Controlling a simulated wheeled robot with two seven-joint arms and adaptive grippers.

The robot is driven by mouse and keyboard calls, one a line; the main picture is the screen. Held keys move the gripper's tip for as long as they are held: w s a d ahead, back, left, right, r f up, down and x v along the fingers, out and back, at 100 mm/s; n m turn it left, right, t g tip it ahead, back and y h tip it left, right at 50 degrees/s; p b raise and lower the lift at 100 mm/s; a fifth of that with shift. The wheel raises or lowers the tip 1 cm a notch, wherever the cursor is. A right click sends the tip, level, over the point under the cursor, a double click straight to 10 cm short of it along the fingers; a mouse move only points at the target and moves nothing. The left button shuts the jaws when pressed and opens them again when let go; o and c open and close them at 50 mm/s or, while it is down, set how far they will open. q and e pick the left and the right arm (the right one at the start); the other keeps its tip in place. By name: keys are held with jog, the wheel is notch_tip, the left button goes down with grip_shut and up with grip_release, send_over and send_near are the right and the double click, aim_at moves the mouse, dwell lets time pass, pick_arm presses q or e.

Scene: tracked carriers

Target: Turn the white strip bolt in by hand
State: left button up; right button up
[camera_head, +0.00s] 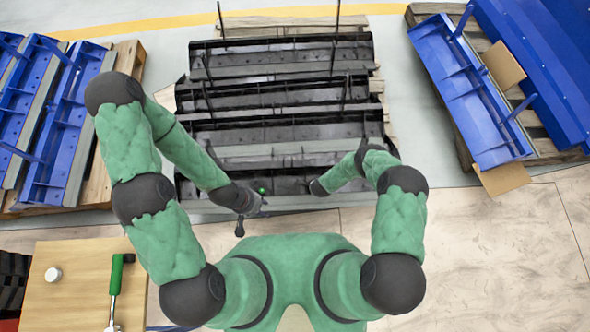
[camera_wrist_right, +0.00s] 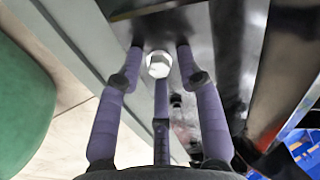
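The white strip bolt (camera_wrist_right: 159,64) shows in the right wrist view, its hexagonal head against a dark metal face. My right gripper (camera_wrist_right: 161,58) has purple fingers spread around the bolt head, with small gaps visible at the left and right fingers. The middle finger is just below the head; I cannot tell if it touches. In the head view the right hand is mostly hidden by its own arm, at the near edge of the black carriers (camera_head: 282,128). My left gripper (camera_head: 252,219) is empty with its fingers apart, at the carriers' near left corner.
A wooden table (camera_head: 75,285) at lower left holds a green-handled tool (camera_head: 117,275) and a white round piece (camera_head: 53,274). Blue carriers on pallets stand left (camera_head: 70,125) and right (camera_head: 470,95). The floor (camera_head: 490,250) at lower right is clear.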

jog(key=n, duration=0.3)
jog(key=shift+n, duration=0.4)
grip_shut()
jog(key=m, duration=0.7)
jog(key=shift+o, duration=1.1)
grip_release()
jog(key=shift+m, duration=0.4)
jog(key=shift+r, duration=0.1)
jog(key=v, duration=1.1)
jog(key=shift+s+r, duration=0.15)
jog(key=shift+r, duration=0.2)
